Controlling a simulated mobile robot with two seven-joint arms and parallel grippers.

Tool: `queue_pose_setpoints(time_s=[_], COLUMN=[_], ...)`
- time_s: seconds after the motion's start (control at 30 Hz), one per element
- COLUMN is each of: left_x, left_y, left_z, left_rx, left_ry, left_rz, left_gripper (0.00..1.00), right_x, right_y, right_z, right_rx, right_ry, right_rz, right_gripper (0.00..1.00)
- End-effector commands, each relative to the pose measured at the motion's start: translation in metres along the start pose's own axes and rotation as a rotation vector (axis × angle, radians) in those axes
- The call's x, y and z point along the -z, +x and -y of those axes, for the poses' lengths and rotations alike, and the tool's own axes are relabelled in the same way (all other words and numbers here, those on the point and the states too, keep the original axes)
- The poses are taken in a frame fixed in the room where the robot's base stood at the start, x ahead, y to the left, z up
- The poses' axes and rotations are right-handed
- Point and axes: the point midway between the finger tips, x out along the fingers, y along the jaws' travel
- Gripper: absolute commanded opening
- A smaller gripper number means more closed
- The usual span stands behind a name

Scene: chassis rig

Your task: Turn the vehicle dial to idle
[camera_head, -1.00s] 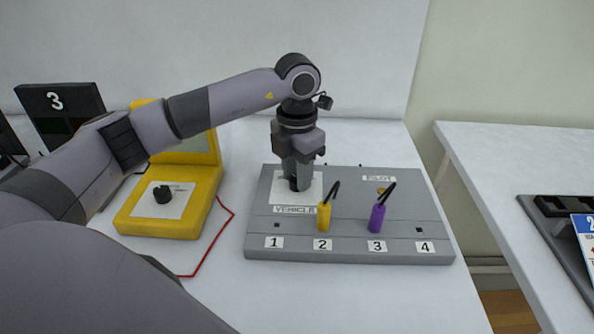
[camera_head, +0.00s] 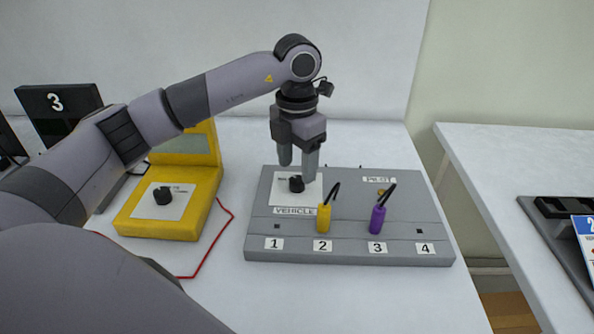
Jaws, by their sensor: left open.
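The vehicle dial is a small black knob (camera_head: 296,184) on a white label plate (camera_head: 283,198) marked VEHICLE, at the upper left of the grey panel (camera_head: 350,258). My left gripper (camera_head: 298,172) points down just above the dial, open, with its fingers apart. Its fingertips look clear of the knob. The pointer direction of the dial and the label's small print are too small to read. My right gripper is not in view.
A yellow plug (camera_head: 324,217) and a purple plug (camera_head: 378,219) with black leads stand on the panel near 2 and 3. A yellow box (camera_head: 160,222) with its own black knob (camera_head: 163,195) and a red wire (camera_head: 212,246) lies left. A second table (camera_head: 500,160) is right.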

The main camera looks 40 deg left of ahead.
Motion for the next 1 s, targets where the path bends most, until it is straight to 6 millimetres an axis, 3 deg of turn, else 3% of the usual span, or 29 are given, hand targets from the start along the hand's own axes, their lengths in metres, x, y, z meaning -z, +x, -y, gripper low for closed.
queue_pose_setpoints(time_s=[0.1, 0.3, 1.0], left_x=[-0.001, -0.001, 0.000], left_y=[-0.021, -0.040, -0.042], left_z=[0.000, 0.000, 0.000], left_rx=[0.000, 0.000, 0.000], left_ry=[0.000, 0.000, 0.000], left_rz=[0.004, 0.002, 0.001], left_gripper=[0.59, 0.59, 0.59], right_x=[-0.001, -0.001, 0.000], right_y=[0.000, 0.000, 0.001], right_z=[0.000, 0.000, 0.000], right_rx=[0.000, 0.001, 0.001], right_ry=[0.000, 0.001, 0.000], right_rz=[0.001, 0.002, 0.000], right_gripper=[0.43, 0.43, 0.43])
